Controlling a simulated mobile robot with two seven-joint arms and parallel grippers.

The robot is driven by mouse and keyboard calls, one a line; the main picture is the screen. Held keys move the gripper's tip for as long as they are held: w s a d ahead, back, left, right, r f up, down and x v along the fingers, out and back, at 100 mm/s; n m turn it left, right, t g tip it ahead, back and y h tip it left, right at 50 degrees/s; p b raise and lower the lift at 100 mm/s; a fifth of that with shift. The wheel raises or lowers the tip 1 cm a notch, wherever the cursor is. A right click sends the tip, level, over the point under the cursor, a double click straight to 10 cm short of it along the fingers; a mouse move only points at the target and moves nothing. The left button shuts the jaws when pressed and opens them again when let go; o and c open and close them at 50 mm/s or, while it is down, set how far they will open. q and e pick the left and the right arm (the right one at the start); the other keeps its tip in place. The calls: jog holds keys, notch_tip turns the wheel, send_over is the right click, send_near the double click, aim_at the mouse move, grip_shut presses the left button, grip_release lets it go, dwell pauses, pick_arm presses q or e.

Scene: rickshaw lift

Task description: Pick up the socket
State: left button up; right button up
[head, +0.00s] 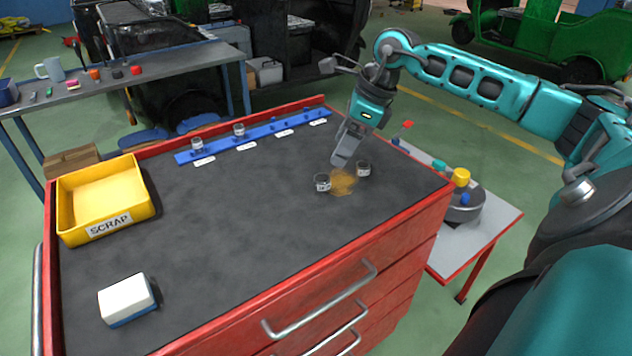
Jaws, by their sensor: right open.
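Two small metal sockets with pale label bands lie on the dark mat (250,235) near its right side. One socket (322,183) is left of a brown stain (343,182), the other socket (363,168) is at the stain's right edge. My right gripper (342,160) points down between and behind the two sockets, open, with nothing seen in it. I cannot tell how high its fingertips are above the mat. Two more sockets, one at left (197,145) and one further right (239,130), stand on the blue rail (265,132). My left gripper is out of view.
A yellow SCRAP bin (103,198) sits at the mat's left, and a white and blue block (127,299) at the front left. Raised red edges (300,106) border the cart. A side table (470,235) with coloured items stands right. The mat's middle is clear.

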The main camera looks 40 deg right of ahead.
aim_at(323, 178)
jog(key=p+x, duration=0.1)
jog(key=x, duration=0.9)
jog(key=shift+w+a, duration=0.1)
jog(key=shift+w, duration=0.05)
jog(key=shift+r, duration=0.1)
jog(key=c, duration=1.1)
